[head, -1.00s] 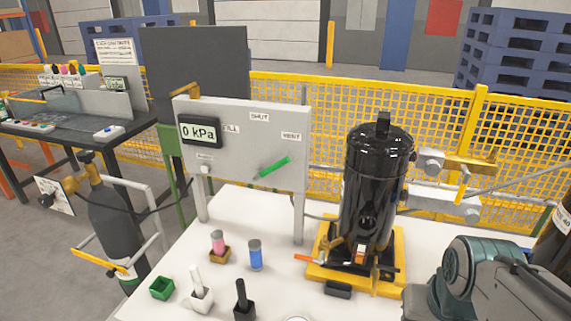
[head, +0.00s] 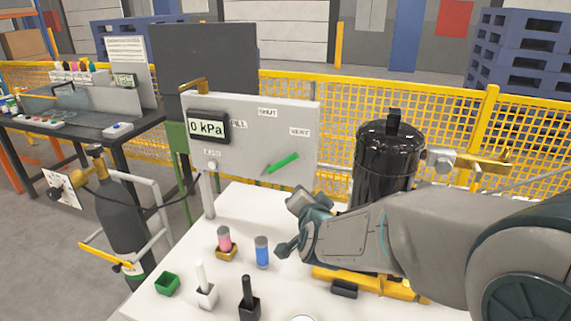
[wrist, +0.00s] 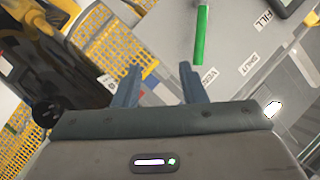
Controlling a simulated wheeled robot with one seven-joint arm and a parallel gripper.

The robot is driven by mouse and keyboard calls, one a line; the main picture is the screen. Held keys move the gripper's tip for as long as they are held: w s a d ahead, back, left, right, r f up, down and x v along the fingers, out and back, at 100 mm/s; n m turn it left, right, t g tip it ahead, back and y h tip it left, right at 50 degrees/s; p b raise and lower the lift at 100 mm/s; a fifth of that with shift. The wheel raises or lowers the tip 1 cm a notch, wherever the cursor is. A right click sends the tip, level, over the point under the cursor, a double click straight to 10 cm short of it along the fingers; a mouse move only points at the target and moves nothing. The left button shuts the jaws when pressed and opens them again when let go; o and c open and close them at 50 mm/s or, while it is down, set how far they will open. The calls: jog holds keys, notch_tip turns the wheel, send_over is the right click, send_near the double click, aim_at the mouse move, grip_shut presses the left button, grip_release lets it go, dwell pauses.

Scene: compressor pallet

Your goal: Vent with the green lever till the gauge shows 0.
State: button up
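The green lever (head: 283,162) is on the front of the grey panel (head: 245,130). It slants up to the right, its tip below the VENT label (head: 300,131). The gauge (head: 207,127) at the panel's upper left reads 0 kPa. The lever also shows in the wrist view (wrist: 201,40), upside down relative to its labels. My gripper (wrist: 163,86) is open and empty, its two fingers apart from the lever. In the head view my gripper is below and right of the lever, in front of the panel's lower right; its fingertips are hard to make out.
A black tank (head: 385,150) on a yellow base stands right of the panel, partly hidden by my arm. Pink (head: 224,238) and blue (head: 262,252) cylinders and small holders stand on the white table's front left. A gas cylinder (head: 123,220) stands left of it.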

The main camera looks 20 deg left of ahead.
aim_at(284, 164)
jog(key=a+r+m+t, duration=0.1)
jog(key=a+m+t, duration=0.15)
jog(key=a, duration=0.35)
jog(key=shift+n+t, duration=0.25)
jog(key=shift+t, duration=0.2)
jog(key=p+x, duration=0.2)
jog(key=x, duration=1.1)
jog(key=shift+w+d, duration=0.1)
jog(key=shift+w, duration=0.1)
jog(key=shift+r+h, duration=0.1)
jog(key=shift+h, duration=0.2)
grip_shut()
